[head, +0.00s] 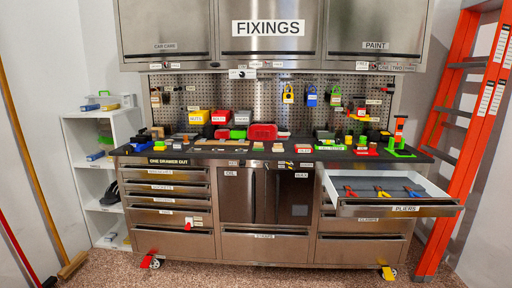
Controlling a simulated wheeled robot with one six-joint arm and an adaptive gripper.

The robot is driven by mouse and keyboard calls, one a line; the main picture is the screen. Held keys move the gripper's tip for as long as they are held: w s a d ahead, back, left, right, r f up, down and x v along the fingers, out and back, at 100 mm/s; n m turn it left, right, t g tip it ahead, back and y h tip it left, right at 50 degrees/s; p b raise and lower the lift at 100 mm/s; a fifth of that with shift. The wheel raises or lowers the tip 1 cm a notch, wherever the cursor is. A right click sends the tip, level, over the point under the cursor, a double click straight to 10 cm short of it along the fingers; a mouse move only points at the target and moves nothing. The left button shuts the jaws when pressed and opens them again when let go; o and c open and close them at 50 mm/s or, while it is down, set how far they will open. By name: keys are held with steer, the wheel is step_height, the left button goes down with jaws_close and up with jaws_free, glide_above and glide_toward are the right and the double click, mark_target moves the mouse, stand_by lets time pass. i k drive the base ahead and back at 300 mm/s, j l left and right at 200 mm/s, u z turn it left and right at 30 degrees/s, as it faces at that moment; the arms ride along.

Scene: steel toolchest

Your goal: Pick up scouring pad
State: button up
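I cannot single out the scouring pad for certain at this size. Small green items that could be a pad show in the head view: a flat green piece (105,140) on the white side shelf at left, and a green block (238,134) among the bins on the dark worktop. My gripper is not in view, so its state and its place relative to these items are hidden.
The steel toolchest's dark worktop (215,153) is crowded with bins and small tools. The pliers drawer (400,211) stands open at right. A white shelf unit (75,152) is at left, an orange ladder (450,130) at right. The front floor is mostly clear.

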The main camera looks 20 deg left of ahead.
mark_target(258, 146)
steer(key=i+j, duration=0.3)
steer(key=j, duration=0.15)
steer(key=i+j, duration=0.3)
steer(key=j, duration=0.15)
steer(key=i+j, duration=0.55)
steer(key=j, duration=0.3)
steer(key=i+j, duration=0.3)
steer(key=j, duration=0.15)
steer(key=i+j, duration=0.3)
steer(key=j, duration=0.15)
steer(key=i+j+z, duration=0.1)
steer(key=i+j, duration=0.5)
steer(key=j, duration=0.3)
